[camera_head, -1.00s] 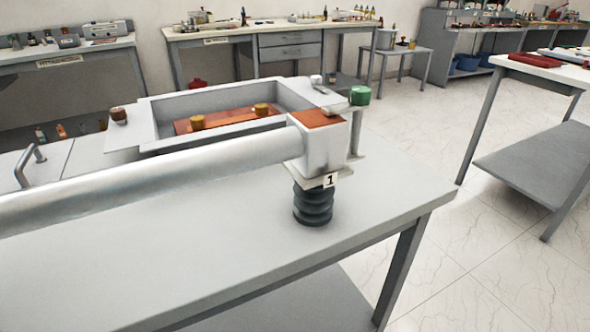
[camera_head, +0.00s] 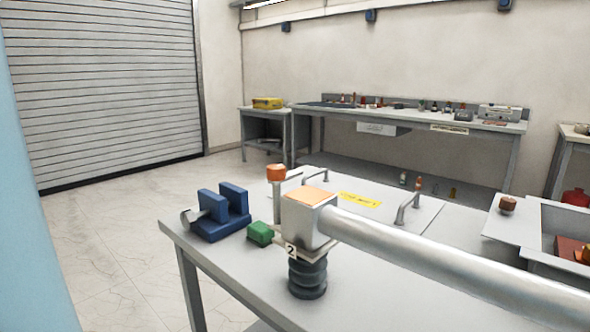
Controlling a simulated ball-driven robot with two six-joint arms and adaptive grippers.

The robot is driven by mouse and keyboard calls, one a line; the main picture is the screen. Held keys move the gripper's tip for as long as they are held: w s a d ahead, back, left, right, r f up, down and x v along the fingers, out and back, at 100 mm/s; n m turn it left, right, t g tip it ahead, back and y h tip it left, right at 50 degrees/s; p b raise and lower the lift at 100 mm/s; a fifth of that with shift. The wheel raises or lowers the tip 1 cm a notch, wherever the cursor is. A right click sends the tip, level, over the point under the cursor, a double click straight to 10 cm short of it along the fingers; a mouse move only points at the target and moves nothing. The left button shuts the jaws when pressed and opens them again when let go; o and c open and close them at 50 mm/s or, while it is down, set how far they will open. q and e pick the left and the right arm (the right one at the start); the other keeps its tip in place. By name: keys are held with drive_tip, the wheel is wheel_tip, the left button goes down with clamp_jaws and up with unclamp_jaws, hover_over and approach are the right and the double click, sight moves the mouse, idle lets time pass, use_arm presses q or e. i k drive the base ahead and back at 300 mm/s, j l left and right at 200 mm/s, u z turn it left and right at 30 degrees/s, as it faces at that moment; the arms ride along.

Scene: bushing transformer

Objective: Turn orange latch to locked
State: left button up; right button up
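An orange cylindrical knob (camera_head: 276,173) tops a short grey post behind the near bushing on the workbench. A grey block with a flat orange top (camera_head: 309,196) sits on a black ribbed bushing (camera_head: 307,276) tagged "2". A thick silver tube (camera_head: 455,258) runs from this block to the right. A green block (camera_head: 261,233) is at the left of the bushing. I cannot tell the latch's state, nor for sure which orange part is the latch. Neither gripper is in view.
A blue vise (camera_head: 216,213) stands at the bench's left corner. Metal handles (camera_head: 408,207) and a yellow label (camera_head: 360,200) are on the lid behind the tube. An open grey tray (camera_head: 547,228) is at the right. The floor (camera_head: 110,235) left of the bench is clear.

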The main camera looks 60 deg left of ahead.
sight(277, 173)
drive_tip(key=u, duration=1.95)
